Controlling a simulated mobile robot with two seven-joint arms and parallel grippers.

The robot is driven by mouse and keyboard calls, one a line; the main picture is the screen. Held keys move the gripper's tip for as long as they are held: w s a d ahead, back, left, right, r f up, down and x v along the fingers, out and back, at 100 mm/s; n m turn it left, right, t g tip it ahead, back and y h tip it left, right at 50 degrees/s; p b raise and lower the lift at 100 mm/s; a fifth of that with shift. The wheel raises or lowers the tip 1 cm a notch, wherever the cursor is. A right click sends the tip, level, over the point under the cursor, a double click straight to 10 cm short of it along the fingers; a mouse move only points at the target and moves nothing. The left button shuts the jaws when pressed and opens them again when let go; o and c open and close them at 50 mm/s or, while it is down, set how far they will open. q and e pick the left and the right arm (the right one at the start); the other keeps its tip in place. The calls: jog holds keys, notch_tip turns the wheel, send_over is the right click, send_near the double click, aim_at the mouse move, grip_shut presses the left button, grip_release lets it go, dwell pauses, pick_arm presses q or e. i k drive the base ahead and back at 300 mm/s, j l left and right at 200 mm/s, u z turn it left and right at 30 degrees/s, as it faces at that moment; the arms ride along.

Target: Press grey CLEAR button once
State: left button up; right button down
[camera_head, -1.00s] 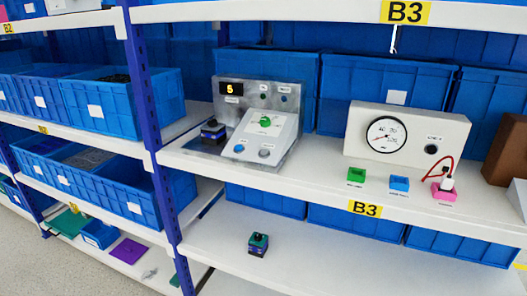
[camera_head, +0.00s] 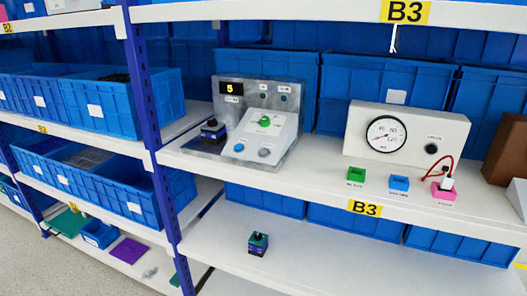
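A grey metal control panel (camera_head: 225,134) stands on the middle shelf, left of centre. The labels are too small to read, so I cannot confirm which is CLEAR. A black display (camera_head: 231,88) at the panel's upper left shows a yellow 5. Neither of my grippers is in view.
A dark blue device (camera_head: 213,131) sits beside the sloped face. To the right are a white gauge box (camera_head: 453,130), green (camera_head: 355,175), blue (camera_head: 399,183) and pink (camera_head: 443,193) blocks, and a red cable.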

aim_at(264, 153)
jog(key=i+j+z, duration=0.15)
jog(key=j, duration=0.2)
jog(key=i+j+z, duration=0.1)
jog(key=i+j, duration=0.15)
jog(key=j, duration=0.15)
jog(key=i+j+z, duration=0.15)
jog(key=j, duration=0.3)
jog(key=i+j+z, duration=0.15)
jog(key=j, duration=0.25)
jog(key=i+j+z, duration=0.1)
jog(key=j, duration=0.35)
jog(key=i+j+z, duration=0.15)
jog(key=j, duration=0.35)
jog(key=i+j+z, duration=0.15)
jog(key=j, duration=0.3)
